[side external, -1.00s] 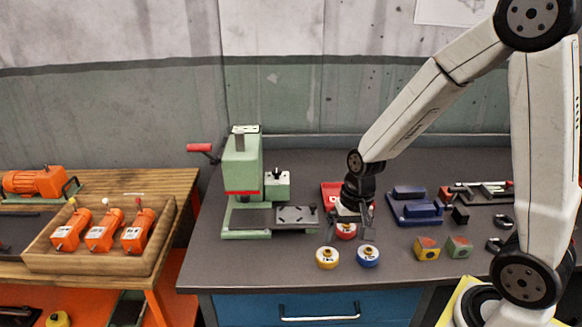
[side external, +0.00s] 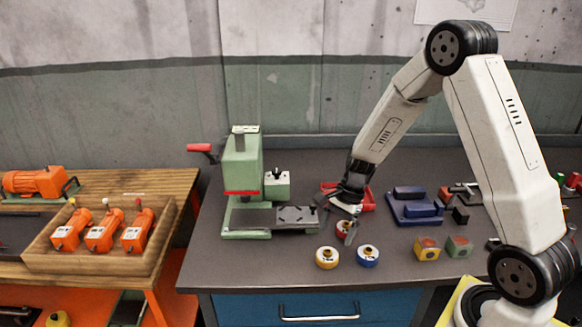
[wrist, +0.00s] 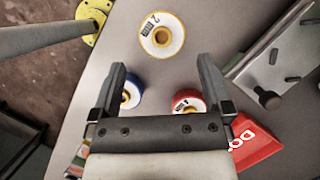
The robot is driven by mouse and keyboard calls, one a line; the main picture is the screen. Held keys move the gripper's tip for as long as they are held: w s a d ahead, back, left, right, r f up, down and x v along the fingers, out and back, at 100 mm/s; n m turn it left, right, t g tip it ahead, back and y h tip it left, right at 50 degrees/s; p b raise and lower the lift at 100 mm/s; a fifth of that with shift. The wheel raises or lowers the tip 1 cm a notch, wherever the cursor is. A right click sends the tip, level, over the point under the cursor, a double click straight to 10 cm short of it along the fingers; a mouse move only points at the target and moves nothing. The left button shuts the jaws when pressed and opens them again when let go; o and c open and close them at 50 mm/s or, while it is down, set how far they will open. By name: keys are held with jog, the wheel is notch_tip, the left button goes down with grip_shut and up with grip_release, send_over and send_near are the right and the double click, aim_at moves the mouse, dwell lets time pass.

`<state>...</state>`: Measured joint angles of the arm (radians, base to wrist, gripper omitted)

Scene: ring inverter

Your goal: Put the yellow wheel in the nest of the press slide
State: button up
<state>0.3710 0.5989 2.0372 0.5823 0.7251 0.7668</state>
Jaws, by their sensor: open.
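The yellow wheel (side external: 327,258) lies flat near the front of the grey bench. It also shows in the wrist view (wrist: 162,34), with a white face and "2 mm" lettering, beyond my fingertips. My gripper (wrist: 162,68) is open and empty, tilted above the wheels; in the side view, my gripper (side external: 337,221) is behind the yellow wheel, over the red wheel (side external: 345,229). The press slide (side external: 297,217) is a dark plate extending right from the green press (side external: 241,170). It shows partly in the wrist view (wrist: 280,52); its nest is not clear.
A blue wheel (side external: 368,256) lies right of the yellow one. A red tray (side external: 364,199) is behind my gripper. Blue blocks (side external: 415,206) and small yellow and green blocks (side external: 427,249) stand to the right. The bench front edge is close to the wheels.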

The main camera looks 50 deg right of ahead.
aim_at(327, 252)
jog(key=shift+x, duration=3.5)
jog(key=shift+w, duration=0.1)
grip_shut()
jog(key=shift+r, duration=0.2)
jog(key=shift+r, duration=0.85)
jog(key=s+a+r, duration=0.1)
jog(key=s+r, duration=1)
jog(key=s, duration=0.3)
